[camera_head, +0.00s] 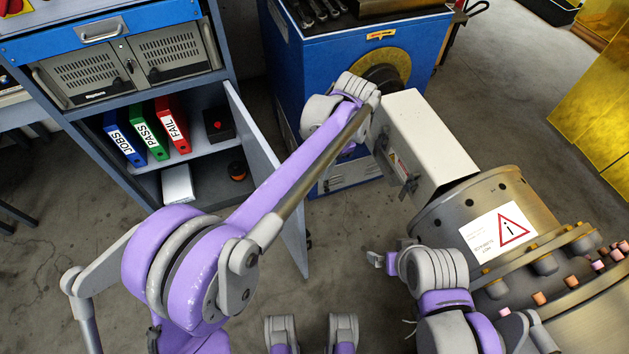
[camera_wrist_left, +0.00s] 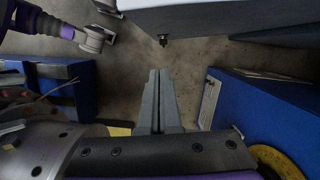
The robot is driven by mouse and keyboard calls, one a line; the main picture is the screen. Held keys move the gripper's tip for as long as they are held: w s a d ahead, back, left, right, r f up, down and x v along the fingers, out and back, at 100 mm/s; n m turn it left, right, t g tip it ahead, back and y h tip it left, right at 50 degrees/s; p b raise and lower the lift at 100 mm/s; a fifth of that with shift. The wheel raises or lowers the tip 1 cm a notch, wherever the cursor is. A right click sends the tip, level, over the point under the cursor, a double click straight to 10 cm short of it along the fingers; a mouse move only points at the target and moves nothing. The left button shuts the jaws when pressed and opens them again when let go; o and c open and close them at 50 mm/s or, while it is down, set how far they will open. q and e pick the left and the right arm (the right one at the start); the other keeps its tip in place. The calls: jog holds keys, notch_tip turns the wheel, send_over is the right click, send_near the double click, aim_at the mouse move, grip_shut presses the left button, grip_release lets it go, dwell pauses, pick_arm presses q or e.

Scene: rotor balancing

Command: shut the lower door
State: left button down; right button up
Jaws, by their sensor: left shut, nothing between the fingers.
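The lower door (camera_head: 255,140) of the grey cabinet is a plain grey panel standing wide open, its free edge towards me and the shelves exposed. My left forearm crosses in front of it in the head view. In the left wrist view a grey panel, apparently this door (camera_wrist_left: 205,15), spans the top with a small dark fitting on its lower edge. My left gripper (camera_wrist_left: 158,98) is shut and empty, pointing towards that panel, with floor showing between. My left wrist hides it in the head view. My right gripper (camera_head: 383,262) is low by the rotor; its jaws are unclear.
The cabinet holds several binders (camera_head: 172,125) and a black box (camera_head: 217,125) with a red button. A blue machine (camera_head: 300,75) stands behind my left wrist. The large metal rotor (camera_head: 480,205) and a white box (camera_head: 430,140) are at right. Floor is clear left of the door.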

pick_arm(q)
jog(key=s+a+f+b, duration=0.1)
jog(key=s+a+f, duration=0.1)
jog(key=a+f, duration=0.3)
jog(key=x, duration=0.3)
jog(key=shift+s+f, duration=0.2)
jog(key=shift+f, duration=0.05)
jog(key=shift+d, duration=0.1)
